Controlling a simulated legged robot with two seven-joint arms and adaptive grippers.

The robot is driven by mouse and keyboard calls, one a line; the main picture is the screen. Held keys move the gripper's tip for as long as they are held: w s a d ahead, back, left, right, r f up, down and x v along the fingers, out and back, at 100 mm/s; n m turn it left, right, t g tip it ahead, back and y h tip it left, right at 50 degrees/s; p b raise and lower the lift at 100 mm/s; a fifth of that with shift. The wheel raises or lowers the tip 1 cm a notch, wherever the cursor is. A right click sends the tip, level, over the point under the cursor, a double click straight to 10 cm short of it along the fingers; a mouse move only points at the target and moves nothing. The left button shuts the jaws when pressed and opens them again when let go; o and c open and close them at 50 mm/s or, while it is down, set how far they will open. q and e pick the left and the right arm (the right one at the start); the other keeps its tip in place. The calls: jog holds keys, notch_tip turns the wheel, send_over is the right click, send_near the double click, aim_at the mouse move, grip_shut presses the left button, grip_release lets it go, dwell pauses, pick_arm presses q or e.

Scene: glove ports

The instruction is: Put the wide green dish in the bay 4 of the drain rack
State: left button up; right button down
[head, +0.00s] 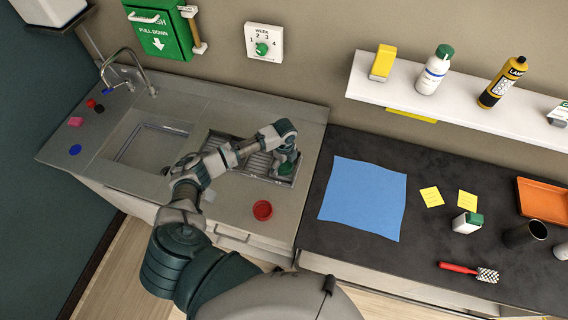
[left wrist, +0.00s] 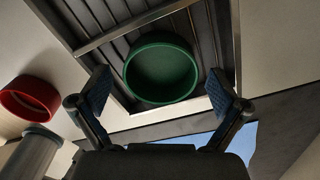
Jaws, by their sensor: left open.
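The wide green dish (left wrist: 161,72) sits upright on the ribbed floor of the drain rack (left wrist: 97,42), in the end bay by the rack's edge. In the head view the green dish (head: 287,168) is at the rack's right end, partly hidden by my gripper. My left gripper (head: 284,150) is over it. In the left wrist view my left gripper (left wrist: 160,92) is open, one finger on each side of the dish, with gaps between. Bay numbers cannot be read. My right gripper is out of view.
A red dish (head: 262,210) stands on the counter in front of the rack. A sink (head: 150,148) with a tap lies to the left. A blue mat (head: 363,198) lies on the dark counter to the right. A shelf (head: 455,112) with bottles hangs above it.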

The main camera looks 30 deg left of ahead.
aim_at(284, 168)
pick_arm(q)
notch_tip(284, 168, up, 12)
jog(key=b, duration=0.1)
dwell(0.8)
